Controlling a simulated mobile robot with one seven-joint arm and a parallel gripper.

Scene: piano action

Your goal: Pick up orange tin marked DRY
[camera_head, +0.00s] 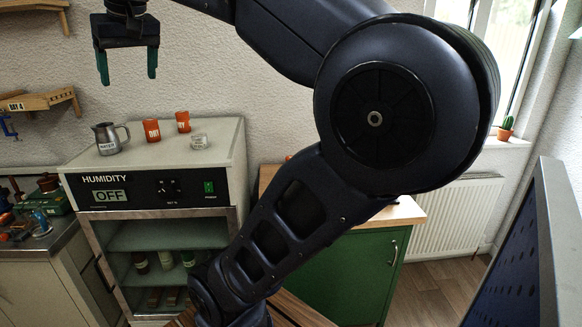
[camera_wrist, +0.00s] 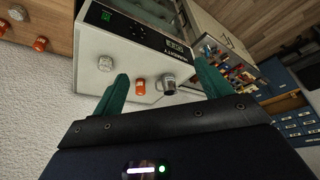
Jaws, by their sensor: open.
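An orange tin marked DRY (camera_head: 152,130) stands upright on top of the white humidity cabinet (camera_head: 222,150), right of a metal jug. It seems to be the orange tin (camera_wrist: 140,88) between my fingers' directions in the wrist view. A second orange tin (camera_head: 183,121) stands behind and right of it; its label is only partly readable. My gripper (camera_head: 128,80) is open and empty, fingers pointing down, above and apart from the tins. Its green fingers also show in the wrist view (camera_wrist: 161,72).
The metal jug marked WATER (camera_head: 109,139) and a pale tin (camera_head: 199,142) stand close by on the cabinet. In the wrist view, another orange tin (camera_wrist: 40,43) stands on a wooden surface. A wall shelf (camera_head: 40,100) is at the left. My arm hides part of the cabinet's right side.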

